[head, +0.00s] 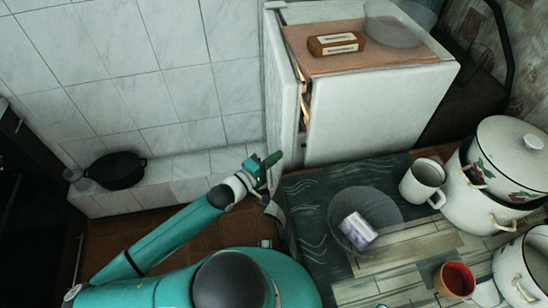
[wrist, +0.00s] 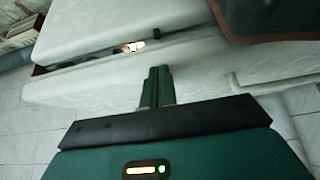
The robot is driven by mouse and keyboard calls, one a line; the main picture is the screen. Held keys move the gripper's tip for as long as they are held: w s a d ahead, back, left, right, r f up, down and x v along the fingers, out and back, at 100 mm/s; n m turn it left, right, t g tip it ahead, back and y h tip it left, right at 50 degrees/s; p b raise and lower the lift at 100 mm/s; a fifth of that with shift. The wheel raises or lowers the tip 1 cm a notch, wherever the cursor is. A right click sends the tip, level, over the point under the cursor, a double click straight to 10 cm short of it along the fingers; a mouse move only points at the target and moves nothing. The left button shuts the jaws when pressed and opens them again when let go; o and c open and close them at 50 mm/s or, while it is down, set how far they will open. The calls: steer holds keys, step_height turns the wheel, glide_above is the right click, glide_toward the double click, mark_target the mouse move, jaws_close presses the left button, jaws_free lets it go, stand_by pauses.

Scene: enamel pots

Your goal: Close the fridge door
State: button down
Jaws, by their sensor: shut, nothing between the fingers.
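The white fridge (head: 375,115) stands at the back, right of the middle in the head view. Its door (head: 279,95) is on its left side and is ajar, with a narrow gap showing warm light from inside. In the wrist view the door (wrist: 90,88) lies across the picture, with the gap and the fridge body (wrist: 110,25) beyond it. My gripper (head: 270,160) is shut and empty, low near the door's lower edge. In the wrist view its fingers (wrist: 157,85) overlap the door's outer face; I cannot tell whether they touch it.
A brown cloth (head: 300,45) with a small box (head: 336,43) and a clear bowl lies on the fridge. A table (head: 300,200) with a mug (head: 423,182), pots (head: 495,180) and a soap-like block (head: 357,229) stands at front right. A black pot (head: 117,171) sits on a tiled ledge at left.

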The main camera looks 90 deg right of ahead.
steer(key=shift+w+a, duration=0.1)
steer(key=v, duration=1.3)
steer(key=shift+w+a, duration=0.25)
steer(key=shift+a, duration=0.1)
